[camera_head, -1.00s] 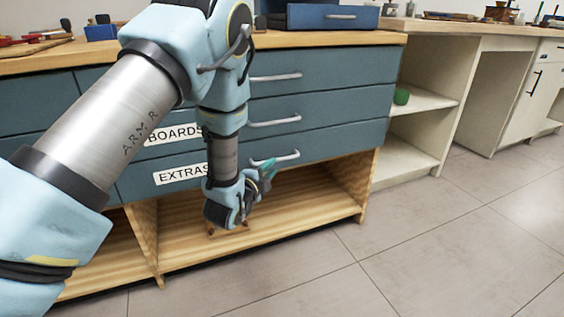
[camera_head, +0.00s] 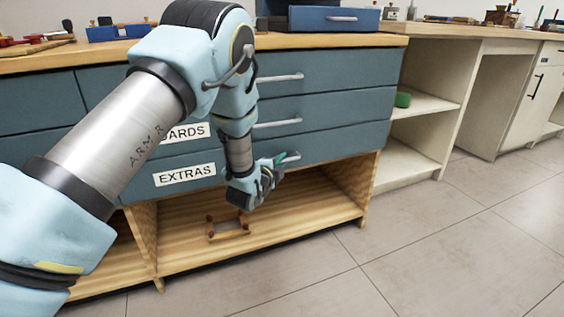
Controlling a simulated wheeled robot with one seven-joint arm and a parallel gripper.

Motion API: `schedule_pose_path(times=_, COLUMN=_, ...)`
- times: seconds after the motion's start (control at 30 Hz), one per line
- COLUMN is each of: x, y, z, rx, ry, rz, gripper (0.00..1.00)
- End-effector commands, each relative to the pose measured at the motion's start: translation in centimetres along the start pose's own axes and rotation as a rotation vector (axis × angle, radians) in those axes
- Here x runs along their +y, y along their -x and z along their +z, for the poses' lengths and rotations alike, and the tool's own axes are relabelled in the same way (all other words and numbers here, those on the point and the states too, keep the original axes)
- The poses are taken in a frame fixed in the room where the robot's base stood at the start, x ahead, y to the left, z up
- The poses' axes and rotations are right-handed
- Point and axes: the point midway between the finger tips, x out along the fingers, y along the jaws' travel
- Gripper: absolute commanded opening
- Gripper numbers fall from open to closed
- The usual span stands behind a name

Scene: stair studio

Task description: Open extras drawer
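The extras drawer (camera_head: 215,180) is the lowest blue-grey drawer of the bench, with a white "EXTRAS" label (camera_head: 184,174). Its front looks flush with the drawers above. My gripper (camera_head: 283,160) is at the right of the label, in front of the metal handle of this drawer, with its teal fingertips overlapping the handle in the picture. The handle is mostly covered by the gripper. The frames do not show whether the fingers are around the handle or only in front of it, nor whether they are shut.
Two drawers with bar handles (camera_head: 278,78) are above, one labelled with "BOARDS" partly covered by my arm. An open wooden shelf (camera_head: 300,215) below holds a small wooden frame-like object (camera_head: 228,228). A white shelf unit (camera_head: 425,110) stands at the right. The tiled floor in front is clear.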

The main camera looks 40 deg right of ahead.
Motion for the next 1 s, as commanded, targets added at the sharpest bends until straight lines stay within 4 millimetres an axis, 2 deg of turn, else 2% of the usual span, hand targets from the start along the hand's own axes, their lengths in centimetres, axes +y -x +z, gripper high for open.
schedule_pose_path(times=0.03, x=0.02, y=0.01, z=0.0, rx=0.0, ry=0.0, rz=0.001, gripper=0.07)
schedule_pose_path(times=0.1, x=0.02, y=0.01, z=0.0, rx=0.0, ry=0.0, rz=0.001, gripper=0.0)
schedule_pose_path(times=1.0, x=0.07, y=0.04, z=0.0, rx=0.0, ry=0.0, rz=0.002, gripper=0.0)
